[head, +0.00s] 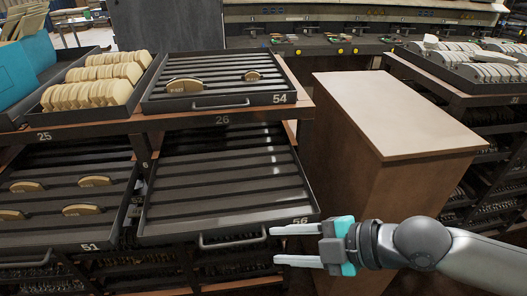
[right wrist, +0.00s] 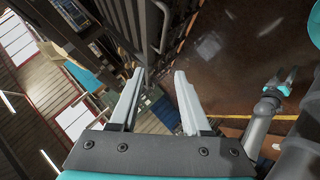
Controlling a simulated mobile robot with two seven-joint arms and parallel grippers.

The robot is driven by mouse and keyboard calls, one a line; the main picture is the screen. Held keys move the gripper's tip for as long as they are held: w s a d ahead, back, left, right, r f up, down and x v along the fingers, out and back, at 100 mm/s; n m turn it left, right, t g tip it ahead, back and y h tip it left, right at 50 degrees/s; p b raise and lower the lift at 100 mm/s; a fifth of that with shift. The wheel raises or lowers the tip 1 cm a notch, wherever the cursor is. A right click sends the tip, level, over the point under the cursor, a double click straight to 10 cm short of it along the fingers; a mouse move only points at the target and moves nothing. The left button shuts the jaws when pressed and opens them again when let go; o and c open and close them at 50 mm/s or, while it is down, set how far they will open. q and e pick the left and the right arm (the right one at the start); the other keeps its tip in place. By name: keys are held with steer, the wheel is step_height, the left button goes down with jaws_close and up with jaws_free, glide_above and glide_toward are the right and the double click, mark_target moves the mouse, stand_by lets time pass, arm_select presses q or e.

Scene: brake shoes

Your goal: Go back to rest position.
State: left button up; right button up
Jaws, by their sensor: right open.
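My right gripper (head: 274,245) reaches in from the right in the head view. It is open and empty, with its two pale fingers apart, just in front of the handle side of the pulled-out tray marked 56 (head: 222,183). In the right wrist view its fingers (right wrist: 158,85) are spread with nothing between them. A second teal-tipped gripper on a grey arm, my left gripper (right wrist: 279,82), shows small at the right of that view. Its fingers are too small to read. The left arm is not in the head view.
Tray 54 (head: 215,99) holds two brake shoes (head: 188,86). Tray 25 (head: 126,109) holds rows of tan shoes, and tray 51 (head: 62,236) holds several. Tray 56 looks empty. A brown-topped cabinet (head: 395,112) stands right of the racks, close behind my right arm.

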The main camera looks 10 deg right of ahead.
step_height(320, 180, down, 6)
steer(key=s+a+m+h, duration=0.2)
steer(key=s+m+h, duration=0.1)
steer(key=m, duration=0.5)
steer(key=s+d+f+m+g+h, duration=0.2)
steer(key=s+d+f+m+h, duration=0.5)
steer(key=s+d+m, duration=0.4)
step_height(320, 180, down, 28)
steer(key=m+g+b, duration=0.1)
steer(key=g+b, duration=0.1)
steer(key=b, duration=0.2)
steer(key=s+d+f+g+b, duration=0.1)
steer(key=s+f+b, duration=0.2)
steer(key=s+f, duration=1.2)
steer(key=shift+s+d+f, duration=0.2)
steer(key=shift+d, duration=0.2)
